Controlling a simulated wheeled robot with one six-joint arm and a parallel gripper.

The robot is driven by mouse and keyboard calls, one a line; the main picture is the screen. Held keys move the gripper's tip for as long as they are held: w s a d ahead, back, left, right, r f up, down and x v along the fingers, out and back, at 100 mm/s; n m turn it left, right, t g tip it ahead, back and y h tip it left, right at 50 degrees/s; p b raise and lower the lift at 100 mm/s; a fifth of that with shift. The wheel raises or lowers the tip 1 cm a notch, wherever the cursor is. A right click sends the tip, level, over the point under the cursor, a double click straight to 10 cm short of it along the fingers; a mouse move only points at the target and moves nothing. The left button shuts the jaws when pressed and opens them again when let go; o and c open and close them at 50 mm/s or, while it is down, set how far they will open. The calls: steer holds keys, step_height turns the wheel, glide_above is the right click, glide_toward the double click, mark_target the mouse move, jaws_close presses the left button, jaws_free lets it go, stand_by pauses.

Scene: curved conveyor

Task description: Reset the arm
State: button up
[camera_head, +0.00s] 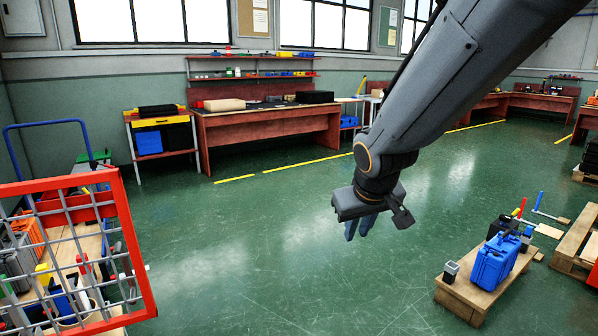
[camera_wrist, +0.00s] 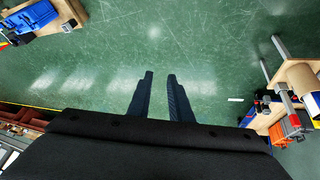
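My arm reaches in from the upper right of the head view and hangs down over the green floor. My gripper (camera_head: 359,232) points downward in the middle of the room, with nothing near it. In the wrist view, the two dark fingers of my gripper (camera_wrist: 160,75) stand apart with bare floor showing between them. It is open and holds nothing.
At left is a cart with an orange-red mesh side (camera_head: 140,245), loaded with tools. At lower right a low wooden stand (camera_head: 462,293) bears a blue case (camera_head: 495,262). A workbench (camera_head: 265,128) lines the back wall. The middle floor (camera_head: 270,240) is clear.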

steer(key=s+d+f+m+g, duration=0.1)
steer(key=s+f+g, duration=0.15)
steer(key=s, duration=0.85)
steer(key=s+d+f+m+g, duration=0.15)
steer(key=s+g, duration=0.25)
steer(key=s, duration=0.7)
steer(key=d+r+p, duration=0.4)
steer(key=r+p, duration=0.2)
steer(key=p, duration=0.6)
steer(key=shift+s+m, duration=0.35)
steer(key=shift+a+t, duration=0.15)
steer(key=shift+t, duration=0.1)
